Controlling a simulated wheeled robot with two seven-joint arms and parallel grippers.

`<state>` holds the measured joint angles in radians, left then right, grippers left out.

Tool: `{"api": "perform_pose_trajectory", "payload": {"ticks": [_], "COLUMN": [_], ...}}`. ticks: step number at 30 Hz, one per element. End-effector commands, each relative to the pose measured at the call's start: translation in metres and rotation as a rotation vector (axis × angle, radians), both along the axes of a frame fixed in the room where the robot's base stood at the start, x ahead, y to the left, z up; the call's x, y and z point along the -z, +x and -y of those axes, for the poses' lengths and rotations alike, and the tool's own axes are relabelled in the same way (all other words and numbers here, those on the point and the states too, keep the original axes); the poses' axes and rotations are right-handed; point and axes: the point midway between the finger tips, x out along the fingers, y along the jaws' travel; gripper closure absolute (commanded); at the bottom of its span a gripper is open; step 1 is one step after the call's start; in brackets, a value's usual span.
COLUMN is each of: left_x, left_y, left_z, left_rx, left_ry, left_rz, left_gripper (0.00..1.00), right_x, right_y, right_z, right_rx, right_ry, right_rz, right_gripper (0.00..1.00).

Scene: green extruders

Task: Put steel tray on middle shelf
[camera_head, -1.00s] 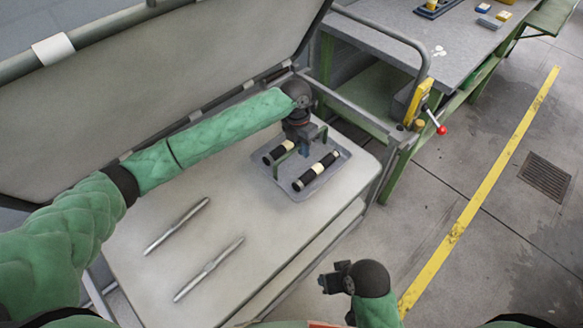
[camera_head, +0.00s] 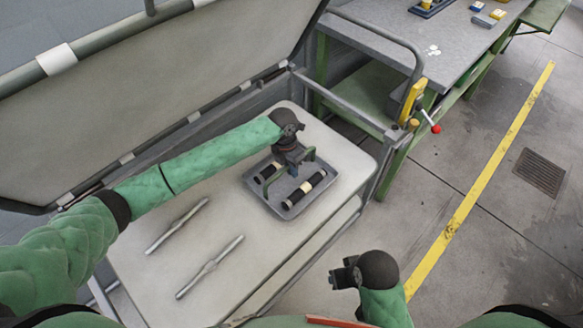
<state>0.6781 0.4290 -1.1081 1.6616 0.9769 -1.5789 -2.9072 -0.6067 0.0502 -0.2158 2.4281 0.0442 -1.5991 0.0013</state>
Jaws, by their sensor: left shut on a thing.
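The steel tray (camera_head: 268,202) is a shallow grey tray with a green handle (camera_head: 268,183). It holds two black rollers with cream bands, one (camera_head: 304,188) on each side of the handle. The tray is over the right part of the pale top shelf (camera_head: 160,195); I cannot tell whether it touches the surface. My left gripper (camera_head: 292,169) reaches down from above and is shut on the tray's handle. My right gripper (camera_head: 342,277) is low in the picture, off the cart's near side and away from the tray; its jaw opening is unclear.
Two metal rods (camera_head: 177,226) lie on the top shelf left of the tray. Another shelf edge (camera_head: 300,247) shows below. A large raised panel (camera_head: 150,95) backs the cart. A green-legged workbench (camera_head: 400,40) stands beyond it. The floor (camera_head: 470,250) at right is clear.

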Motion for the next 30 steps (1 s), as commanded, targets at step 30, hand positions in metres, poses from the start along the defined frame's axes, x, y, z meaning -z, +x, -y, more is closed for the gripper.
{"api": "perform_pose_trajectory", "payload": {"ticks": [30], "left_x": [-0.041], "left_y": [0.007], "left_z": [-0.006], "left_rx": [0.001], "left_ry": [-0.001], "left_rz": [0.002], "left_gripper": [0.68], "right_x": [0.014], "right_y": [0.006], "right_z": [-0.009], "right_rx": [-0.013], "right_ry": [0.020], "right_rz": [0.033], "right_gripper": [0.56]}}
